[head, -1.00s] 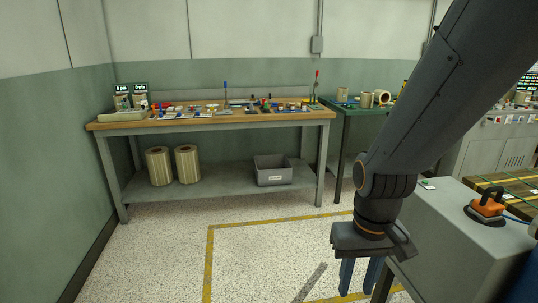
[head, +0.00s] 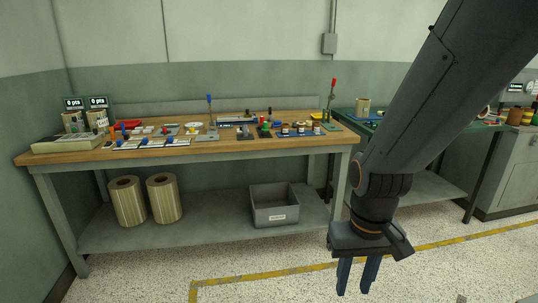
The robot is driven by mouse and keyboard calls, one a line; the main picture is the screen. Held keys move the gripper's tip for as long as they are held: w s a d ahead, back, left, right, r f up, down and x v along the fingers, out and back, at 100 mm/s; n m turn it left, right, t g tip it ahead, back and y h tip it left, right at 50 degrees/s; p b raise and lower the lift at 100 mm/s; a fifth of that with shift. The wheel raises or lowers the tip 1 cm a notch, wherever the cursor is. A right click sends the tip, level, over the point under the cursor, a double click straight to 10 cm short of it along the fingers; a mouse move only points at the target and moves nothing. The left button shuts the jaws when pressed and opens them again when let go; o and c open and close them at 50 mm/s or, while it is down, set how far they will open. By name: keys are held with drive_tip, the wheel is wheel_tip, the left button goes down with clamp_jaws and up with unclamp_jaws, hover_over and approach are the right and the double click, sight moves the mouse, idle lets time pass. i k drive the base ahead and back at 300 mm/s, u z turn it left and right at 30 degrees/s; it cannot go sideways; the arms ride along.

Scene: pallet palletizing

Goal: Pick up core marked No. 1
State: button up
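Two large tan hollow cores stand upright on the lower shelf of the workbench, the left one (head: 128,204) beside the right one (head: 164,201). Two smaller cylinders, left (head: 71,123) and right (head: 97,121), stand on the bench top at the left by the score displays. My gripper (head: 356,277) points down over the floor in front of the bench's right end. Its two blue fingers are apart with nothing between them.
The wooden workbench (head: 210,151) holds many small tools and parts. A grey bin (head: 273,209) sits on its lower shelf. The green table (head: 460,132) stands to the right. The speckled floor inside the yellow line (head: 240,280) is clear.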

sight(300, 126)
drive_tip(key=i, duration=2.25)
drive_tip(key=z, duration=2.55)
drive_tip(key=i, duration=1.15)
drive_tip(key=u, duration=3.3)
